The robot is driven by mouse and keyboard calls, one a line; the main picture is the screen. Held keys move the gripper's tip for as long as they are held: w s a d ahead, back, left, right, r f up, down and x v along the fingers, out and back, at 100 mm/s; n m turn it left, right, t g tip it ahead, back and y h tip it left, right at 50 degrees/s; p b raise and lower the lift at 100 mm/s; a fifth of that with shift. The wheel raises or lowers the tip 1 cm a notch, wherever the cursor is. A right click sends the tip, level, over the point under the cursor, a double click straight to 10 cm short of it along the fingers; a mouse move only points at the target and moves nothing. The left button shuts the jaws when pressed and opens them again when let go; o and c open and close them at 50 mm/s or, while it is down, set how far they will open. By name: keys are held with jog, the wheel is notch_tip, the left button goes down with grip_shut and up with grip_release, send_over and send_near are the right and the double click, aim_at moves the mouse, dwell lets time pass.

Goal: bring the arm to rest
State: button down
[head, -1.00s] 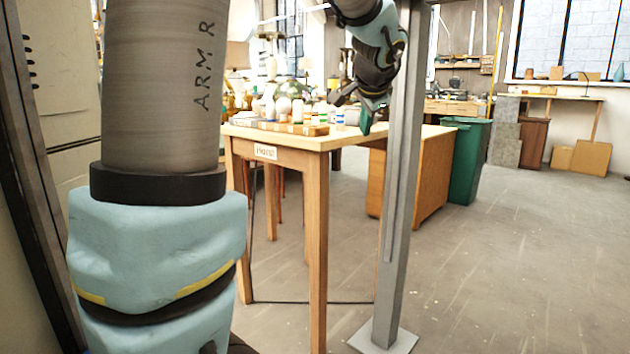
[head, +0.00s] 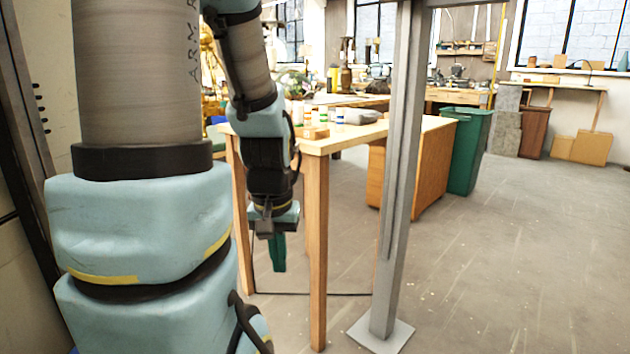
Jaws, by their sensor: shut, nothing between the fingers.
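My gripper (head: 278,252) hangs at the end of my arm, pointing down, left of the picture's middle. Its green fingers are together with nothing between them. It is lower than the table top and in front of the wooden table's (head: 318,215) near side, between its front legs in the picture. My arm comes down from the top left, with its forearm and wrist in front of the table's left part. I see no contact between the gripper and the table, though the exact gap in depth is hard to tell.
A grey metal post (head: 396,180) with a square foot stands right of the table. Jars (head: 308,114) and a small wooden block (head: 315,132) are on the table. A green bin (head: 468,150) stands behind, beside a wooden cabinet (head: 430,170). The floor at right is clear.

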notch_tip(320, 180, up, 21)
jog(key=p, duration=1.9)
